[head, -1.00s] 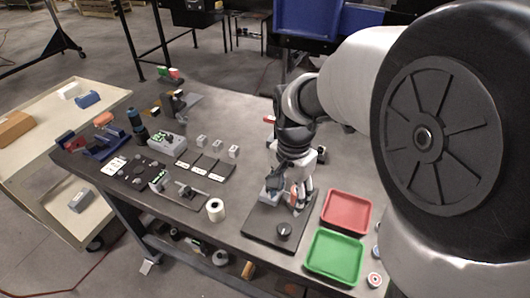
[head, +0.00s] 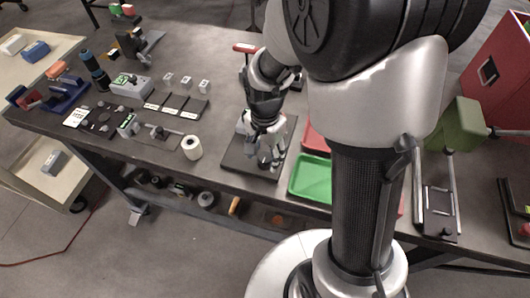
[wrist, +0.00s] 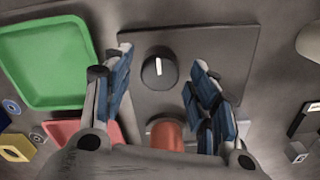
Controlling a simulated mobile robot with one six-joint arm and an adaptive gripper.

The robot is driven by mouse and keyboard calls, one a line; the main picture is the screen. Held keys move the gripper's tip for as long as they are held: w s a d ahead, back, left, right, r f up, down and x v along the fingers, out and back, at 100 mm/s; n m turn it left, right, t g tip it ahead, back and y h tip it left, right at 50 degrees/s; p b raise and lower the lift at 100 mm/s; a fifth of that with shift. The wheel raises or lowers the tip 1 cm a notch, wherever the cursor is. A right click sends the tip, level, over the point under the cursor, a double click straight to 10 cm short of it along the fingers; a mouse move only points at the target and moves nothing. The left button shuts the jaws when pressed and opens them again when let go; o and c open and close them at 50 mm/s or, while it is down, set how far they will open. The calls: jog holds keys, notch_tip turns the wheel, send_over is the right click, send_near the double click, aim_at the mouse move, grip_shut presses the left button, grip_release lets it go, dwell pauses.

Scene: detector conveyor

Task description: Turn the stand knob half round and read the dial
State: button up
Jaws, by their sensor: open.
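The stand's dark base plate (head: 237,158) lies on the bench in the head view and also shows in the wrist view (wrist: 225,45). The black round knob (wrist: 158,72) has a white line that runs nearly straight up the picture. My gripper (wrist: 161,58) is open, with one finger on each side of the knob and a visible gap to each. In the head view my gripper (head: 268,160) is low over the plate and hides the knob. A red rounded part (wrist: 167,134) stands below the knob in the wrist view. No dial reading is visible.
A green tray (head: 311,178) and a red tray (head: 316,137) lie right of the plate, partly behind my arm. A white roll (head: 191,147) stands left of it. Several small blocks and dark pads lie farther left.

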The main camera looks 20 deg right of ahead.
jog(key=shift+c, duration=0.4)
jog(key=c, duration=1)
